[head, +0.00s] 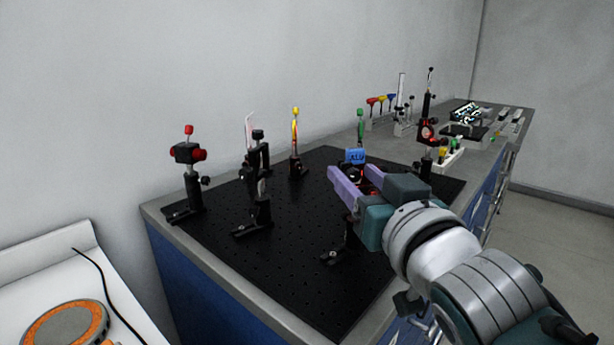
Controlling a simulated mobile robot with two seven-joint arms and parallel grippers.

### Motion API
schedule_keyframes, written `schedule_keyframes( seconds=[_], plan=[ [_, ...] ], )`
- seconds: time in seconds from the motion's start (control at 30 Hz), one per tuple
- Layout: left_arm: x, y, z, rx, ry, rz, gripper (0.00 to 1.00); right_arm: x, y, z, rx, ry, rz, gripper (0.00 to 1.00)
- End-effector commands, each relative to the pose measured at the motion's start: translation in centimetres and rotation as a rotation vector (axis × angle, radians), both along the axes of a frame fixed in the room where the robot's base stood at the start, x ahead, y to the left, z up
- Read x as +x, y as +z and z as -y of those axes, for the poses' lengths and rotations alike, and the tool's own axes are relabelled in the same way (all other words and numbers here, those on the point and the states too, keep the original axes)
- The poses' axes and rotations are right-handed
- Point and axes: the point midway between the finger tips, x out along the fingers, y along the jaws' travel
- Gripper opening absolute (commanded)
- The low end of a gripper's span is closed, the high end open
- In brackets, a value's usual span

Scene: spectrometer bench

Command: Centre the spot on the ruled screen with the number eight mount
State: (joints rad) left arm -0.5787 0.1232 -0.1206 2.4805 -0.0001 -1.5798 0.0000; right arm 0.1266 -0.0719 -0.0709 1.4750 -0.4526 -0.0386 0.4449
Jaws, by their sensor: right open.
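My right gripper (350,171) reaches in from the lower right over the black breadboard (310,275). Its two purple fingers are apart, around or beside a mount with a blue top (355,156); I cannot tell whether they touch it. The gripper hides most of that mount's middle. A black base and post (341,248) show below the gripper; I cannot tell whether they belong to the same mount. No number eight is legible. A thin pale plate (249,130) stands on the board, nearly edge-on; no ruling or light spot can be made out. My left gripper is out of view.
A red-topped mount (188,152), a black mount (262,200), a yellow-topped mount (295,135) and a green-topped one (360,125) stand on the board. A red-and-black stand (427,125) is behind the gripper. Coloured-handled tools (381,103) stand farther back.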

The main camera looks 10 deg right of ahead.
Motion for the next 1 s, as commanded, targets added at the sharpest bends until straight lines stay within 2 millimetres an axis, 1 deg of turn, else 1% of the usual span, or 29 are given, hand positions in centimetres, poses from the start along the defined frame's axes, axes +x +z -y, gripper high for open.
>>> schedule_keyframes(
  seconds=[0.07,0.53,1.0],
  plan=[
    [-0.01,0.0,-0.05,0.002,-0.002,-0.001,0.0,-0.02,0.0,-0.01,0.0,0.0,0.0,0.52],
    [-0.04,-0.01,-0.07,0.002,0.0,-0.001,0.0,-0.05,-0.02,-0.01,-0.001,0.0,0.0,0.0],
    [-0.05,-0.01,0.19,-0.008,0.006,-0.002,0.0,-0.05,-0.01,-0.01,-0.008,0.0,0.001,0.0]
  ],
)
